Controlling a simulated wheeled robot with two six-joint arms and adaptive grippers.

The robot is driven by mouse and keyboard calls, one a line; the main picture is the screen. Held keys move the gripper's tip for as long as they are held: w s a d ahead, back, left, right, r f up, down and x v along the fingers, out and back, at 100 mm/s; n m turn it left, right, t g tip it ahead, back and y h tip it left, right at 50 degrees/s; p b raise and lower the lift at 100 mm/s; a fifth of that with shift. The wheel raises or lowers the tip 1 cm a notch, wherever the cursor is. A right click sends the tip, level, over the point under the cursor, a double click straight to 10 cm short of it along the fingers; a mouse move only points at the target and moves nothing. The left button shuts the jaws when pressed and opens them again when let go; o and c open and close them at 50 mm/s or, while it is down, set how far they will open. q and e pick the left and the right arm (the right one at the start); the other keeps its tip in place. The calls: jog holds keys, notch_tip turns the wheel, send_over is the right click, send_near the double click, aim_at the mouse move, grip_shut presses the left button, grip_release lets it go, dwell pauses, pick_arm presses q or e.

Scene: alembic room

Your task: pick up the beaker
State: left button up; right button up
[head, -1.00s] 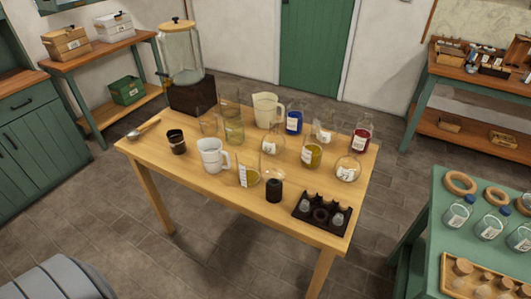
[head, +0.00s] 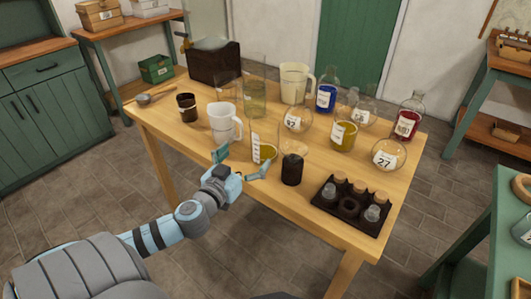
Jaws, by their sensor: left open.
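A clear glass beaker (head: 266,153) with olive-yellow contents and a white label stands upright near the table's front edge in the head view. My left gripper (head: 242,162) is at the front edge of the table, in front of this beaker and slightly left. Its two light-blue fingers are spread wide with nothing held between them. The right fingertip overlaps the beaker's lower part in the picture; I cannot tell whether they touch. A taller glass vessel (head: 254,99) with pale greenish contents stands farther back. My right gripper is out of view.
A white jug (head: 223,122) stands left of the beaker, and a dark-bottomed glass vessel (head: 292,169) stands close on its right. A black rack (head: 349,214) with corked vials is at the front right. Flasks and bottles crowd the wooden table (head: 180,143) behind.

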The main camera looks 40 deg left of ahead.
aim_at(270, 126)
pick_arm(q)
jog(key=x, duration=1.1)
jog(key=shift+w+a+r+p, duration=0.1)
jog(key=shift+w+r+p, duration=0.05)
jog(key=shift+r+p, duration=0.25)
jog(key=shift+w+f, duration=0.15)
jog(key=shift+w, duration=0.2)
jog(key=shift+s, duration=0.1)
jog(key=c, duration=1.4)
jog(key=shift+c, duration=0.2)
